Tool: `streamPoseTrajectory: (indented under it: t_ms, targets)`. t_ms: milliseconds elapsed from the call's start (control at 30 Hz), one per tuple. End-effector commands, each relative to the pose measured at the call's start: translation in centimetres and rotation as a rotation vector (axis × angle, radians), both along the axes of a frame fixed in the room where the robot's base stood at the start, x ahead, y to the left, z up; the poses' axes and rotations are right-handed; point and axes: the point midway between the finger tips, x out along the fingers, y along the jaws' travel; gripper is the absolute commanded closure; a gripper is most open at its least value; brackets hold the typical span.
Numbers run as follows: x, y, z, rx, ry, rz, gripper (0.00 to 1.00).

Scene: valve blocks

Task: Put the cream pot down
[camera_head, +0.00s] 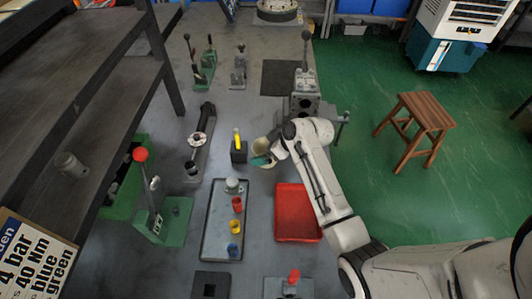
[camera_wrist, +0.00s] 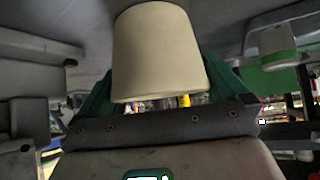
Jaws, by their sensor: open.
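The cream pot (camera_head: 261,146) shows at the end of my arm in the camera_head view, beside the green fingers of my gripper (camera_head: 262,162). In the camera_wrist view the cream pot (camera_wrist: 160,50) is large, at the top centre, with a green finger showing on either side. My gripper is open around it. I cannot tell whether a finger touches the pot, and what lies under it is hidden.
A grey tray (camera_head: 215,246) holds a pale grey pot (camera_head: 233,186), a red pot (camera_head: 237,204) and yellow and blue pieces. A black block (camera_head: 238,156) with a yellow piece stands close left of my gripper. Valve blocks stand around.

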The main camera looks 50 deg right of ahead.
Motion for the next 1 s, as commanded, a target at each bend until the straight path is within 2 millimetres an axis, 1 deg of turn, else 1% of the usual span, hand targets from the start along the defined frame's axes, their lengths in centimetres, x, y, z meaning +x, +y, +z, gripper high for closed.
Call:
streamPoseTrajectory:
  t_ms: [133, 367, 800, 833, 1000]
  targets:
    - [0.73, 0.24, -0.80, 0.000, 0.001, 0.001, 0.00]
    - [0.80, 0.25, -0.90, 0.000, 0.000, 0.000, 0.00]
    - [0.78, 0.23, -0.86, 0.000, 0.000, 0.000, 0.41]
    - [0.78, 0.23, -0.86, -0.001, 0.000, -0.001, 0.43]
    - [0.79, 0.23, -0.81, 0.000, -0.001, -0.001, 0.43]
